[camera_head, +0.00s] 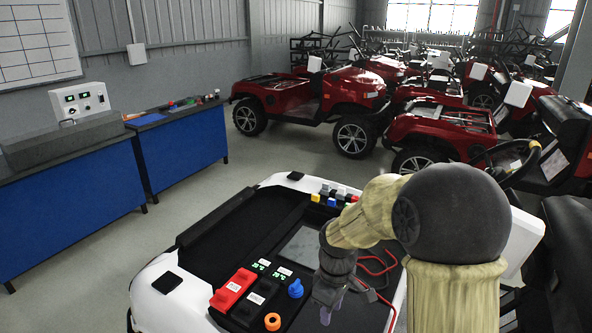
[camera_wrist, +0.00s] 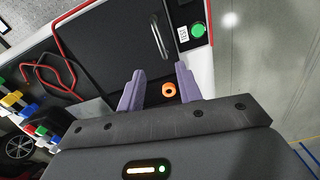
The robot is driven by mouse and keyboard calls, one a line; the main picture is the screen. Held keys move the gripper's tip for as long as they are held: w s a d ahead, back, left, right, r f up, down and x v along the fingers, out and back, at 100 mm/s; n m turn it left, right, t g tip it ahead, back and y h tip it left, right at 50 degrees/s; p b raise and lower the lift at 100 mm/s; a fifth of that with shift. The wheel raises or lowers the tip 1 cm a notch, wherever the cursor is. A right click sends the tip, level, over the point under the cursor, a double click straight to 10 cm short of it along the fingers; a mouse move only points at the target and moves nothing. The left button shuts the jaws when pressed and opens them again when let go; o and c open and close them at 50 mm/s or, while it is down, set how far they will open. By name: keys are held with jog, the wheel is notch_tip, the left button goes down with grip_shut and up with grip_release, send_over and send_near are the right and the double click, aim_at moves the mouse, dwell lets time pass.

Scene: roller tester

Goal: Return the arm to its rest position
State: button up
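My gripper (camera_head: 329,306) hangs over the tester's black top in the head view, to the right of the blue knob (camera_head: 296,288). My arm reaches down to it from the right side of the picture. In the wrist view the two purple fingers of my gripper (camera_wrist: 158,76) stand apart with nothing held between them. An orange ring (camera_wrist: 168,90) shows past the fingers, lower on the panel; it also shows in the head view (camera_head: 272,322).
Red cables (camera_head: 378,268) lie right of my gripper. The tester holds a red block (camera_head: 233,290), a screen (camera_head: 302,246) and several coloured plugs (camera_head: 335,194). A green button (camera_wrist: 198,31) and a handle (camera_wrist: 160,36) show in the wrist view. Blue benches (camera_head: 185,150) stand left; red vehicles (camera_head: 320,98) stand behind.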

jog(key=s+d+r+m+t, duration=0.1)
jog(key=s+d+m+t, duration=0.1)
jog(key=s+d+m, duration=0.4)
jog(key=s+m, duration=0.4)
jog(key=s, duration=0.1)
jog(key=shift+s+r+m+t, duration=0.3)
jog(key=shift+r, duration=0.05)
dwell(0.4)
